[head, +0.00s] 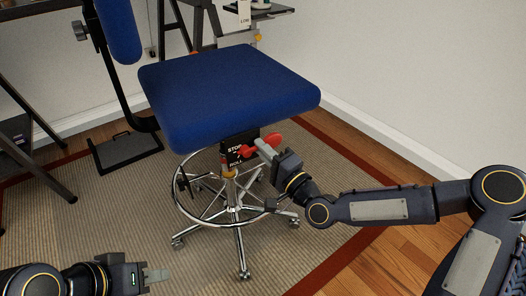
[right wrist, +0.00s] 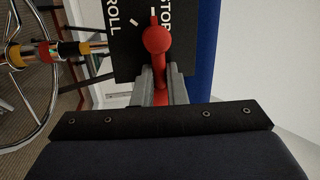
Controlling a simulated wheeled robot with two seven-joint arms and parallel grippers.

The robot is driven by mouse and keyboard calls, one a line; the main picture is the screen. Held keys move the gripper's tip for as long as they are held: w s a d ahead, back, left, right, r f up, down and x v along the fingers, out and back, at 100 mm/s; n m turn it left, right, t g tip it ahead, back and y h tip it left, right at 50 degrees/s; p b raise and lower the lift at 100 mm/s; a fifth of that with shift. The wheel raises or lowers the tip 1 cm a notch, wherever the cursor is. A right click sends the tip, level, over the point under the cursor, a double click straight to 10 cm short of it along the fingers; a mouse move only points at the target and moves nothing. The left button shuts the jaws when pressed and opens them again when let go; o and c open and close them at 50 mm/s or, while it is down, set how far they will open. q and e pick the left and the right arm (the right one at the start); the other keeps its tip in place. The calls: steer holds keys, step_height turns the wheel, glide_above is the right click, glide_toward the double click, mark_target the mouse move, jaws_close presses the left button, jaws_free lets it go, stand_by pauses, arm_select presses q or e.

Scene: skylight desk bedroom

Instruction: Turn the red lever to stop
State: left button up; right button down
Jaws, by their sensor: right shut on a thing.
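The red lever (head: 273,139) is on a black panel (head: 231,159) under the blue seat of a chair. The panel reads STOP at its top and ROLL at its bottom in the head view. The lever points right and slightly up there. My right gripper (head: 262,147) is shut on the lever's arm. In the right wrist view the round red hub (right wrist: 155,40) shows, with the lever's arm running down between the fingers (right wrist: 161,88). My left gripper (head: 156,274) is low at the left, away from the chair; its opening is unclear.
The blue seat (head: 225,88) overhangs the panel closely. A chrome foot ring (head: 189,217) and wheeled base stand below it on a beige rug (head: 110,215) with a red border. A desk frame stands at the left. A white wall (head: 420,70) is at the right.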

steer(key=shift+w+d+m+t, duration=0.15)
steer(key=shift+m+t, duration=0.15)
steer(key=shift+m, duration=0.2)
steer(key=c, duration=1.5)
jaws_free()
steer(key=shift+f, duration=0.1)
steer(key=shift+o, duration=0.2)
steer(key=p+v, duration=0.1)
steer(key=v, duration=0.7)
